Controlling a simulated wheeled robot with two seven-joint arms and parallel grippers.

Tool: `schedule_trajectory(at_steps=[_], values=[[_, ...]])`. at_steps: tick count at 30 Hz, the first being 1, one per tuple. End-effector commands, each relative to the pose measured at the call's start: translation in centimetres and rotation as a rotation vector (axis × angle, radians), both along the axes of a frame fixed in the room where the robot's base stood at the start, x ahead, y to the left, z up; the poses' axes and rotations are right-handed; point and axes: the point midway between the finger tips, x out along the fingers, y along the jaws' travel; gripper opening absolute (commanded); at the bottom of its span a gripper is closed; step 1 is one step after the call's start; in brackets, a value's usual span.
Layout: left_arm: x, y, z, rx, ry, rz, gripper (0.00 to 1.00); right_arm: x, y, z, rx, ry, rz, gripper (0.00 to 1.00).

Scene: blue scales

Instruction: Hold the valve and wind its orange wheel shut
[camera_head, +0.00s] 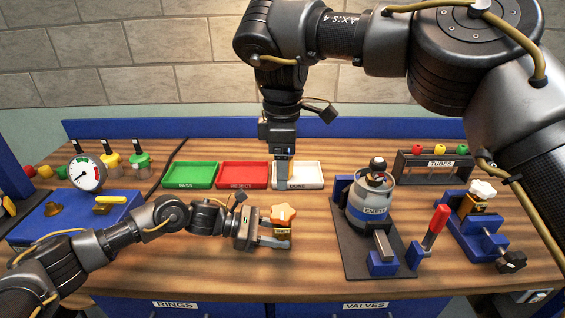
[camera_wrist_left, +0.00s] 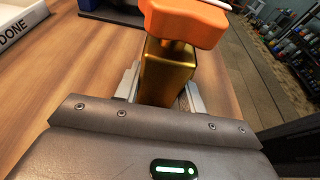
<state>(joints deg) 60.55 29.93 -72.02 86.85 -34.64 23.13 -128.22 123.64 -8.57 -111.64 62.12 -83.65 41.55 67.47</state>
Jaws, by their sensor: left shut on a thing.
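The valve has a brass body (camera_head: 283,233) and an orange lobed wheel (camera_head: 284,214) on top. It is upright at the middle front of the table. My left gripper (camera_head: 276,240) is shut on the valve's body from the left. In the left wrist view the brass body (camera_wrist_left: 167,80) sits between the fingers, with the orange wheel (camera_wrist_left: 185,22) above them. I cannot tell whether the valve touches the table. My right gripper (camera_head: 283,175) points down, behind the valve and in front of part of the white DONE tray (camera_head: 310,174). Its finger gap is not clear.
A green PASS tray (camera_head: 190,175) and a red REJECT tray (camera_head: 243,175) stand left of the white one. A can (camera_head: 371,198) in a press with a red lever (camera_head: 437,218) stands right. Beyond it, a blue vise (camera_head: 478,232) holds a white-wheeled valve (camera_head: 482,189). A gauge (camera_head: 87,172) stands left.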

Motion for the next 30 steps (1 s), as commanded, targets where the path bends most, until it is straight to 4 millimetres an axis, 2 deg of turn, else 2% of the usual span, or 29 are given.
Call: schedule_trajectory(at_steps=[6, 7, 12, 23, 26, 30], values=[[0.0, 0.0, -0.1, 0.002, 0.001, -0.001, 0.27, 0.0, 0.0, 0.0, 0.0, 0.0, 0.0, 0.75], [0.0, 0.0, -0.1, 0.002, 0.001, -0.001, 0.43, 0.0, 0.0, 0.0, 0.0, 0.0, 0.0, 0.75], [0.0, 0.0, -0.1, 0.001, 0.001, 0.0, 0.65, 0.0, 0.0, 0.0, 0.0, 0.0, 0.0, 0.75], [0.1, 0.6, 0.1, 0.001, -0.001, 0.002, 0.65, 0.0, 0.0, 0.0, 0.0, 0.0, 0.0, 0.75], [0.1, 1.8, 0.5, 0.001, -0.002, 0.002, 0.65, 0.0, 0.0, 0.0, 0.0, 0.0, 0.0, 0.75], [0.1, 4.6, 1.3, 0.003, -0.001, 0.003, 0.65, 0.0, 0.0, 0.0, 0.0, 0.0, 0.0, 0.75]])
